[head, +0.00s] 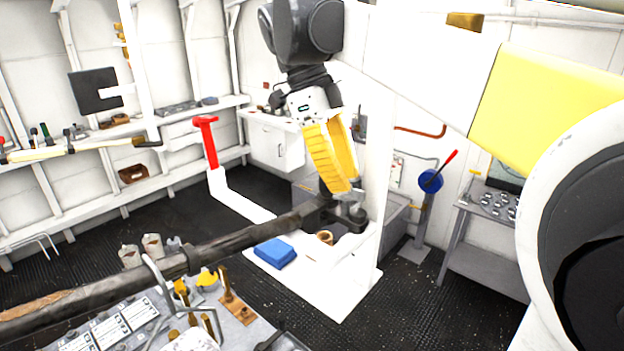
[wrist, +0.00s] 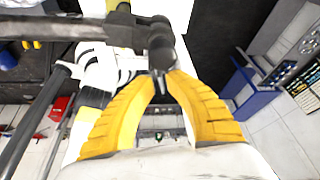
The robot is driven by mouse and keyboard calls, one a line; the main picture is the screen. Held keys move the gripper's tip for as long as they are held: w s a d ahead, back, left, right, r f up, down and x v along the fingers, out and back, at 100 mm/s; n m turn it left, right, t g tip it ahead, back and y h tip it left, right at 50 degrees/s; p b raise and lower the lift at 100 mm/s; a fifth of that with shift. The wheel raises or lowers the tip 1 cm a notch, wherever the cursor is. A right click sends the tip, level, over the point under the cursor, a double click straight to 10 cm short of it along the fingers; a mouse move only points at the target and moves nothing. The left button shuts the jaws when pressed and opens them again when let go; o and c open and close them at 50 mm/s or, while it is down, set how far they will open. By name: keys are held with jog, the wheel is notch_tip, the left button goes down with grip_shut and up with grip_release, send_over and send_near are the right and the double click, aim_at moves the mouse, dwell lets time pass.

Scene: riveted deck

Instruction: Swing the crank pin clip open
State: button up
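In the head view, my gripper (head: 344,188) points down, its yellow ribbed fingers converging at grey metal fittings (head: 347,213) where a long dark bar (head: 235,232) ends. In the wrist view, the fingertips (wrist: 162,77) are close together at the lower end of a dark rounded fitting (wrist: 162,45). A small grey metal piece (wrist: 159,84) shows in the narrow gap between them; it may be the crank pin clip, but I cannot be sure. I cannot tell whether the fingers press on it. The fitting's far side is hidden.
The dark bar runs across to the lower left. A red-topped post (head: 206,140) stands left. A blue wheel with a red lever (head: 430,181) stands right.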

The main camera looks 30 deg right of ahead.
jog(key=shift+x, duration=0.8)
grip_shut()
jog(key=shift+n+t, duration=0.3)
jog(key=shift+n, duration=0.5)
grip_release()
jog(key=shift+h, duration=0.3)
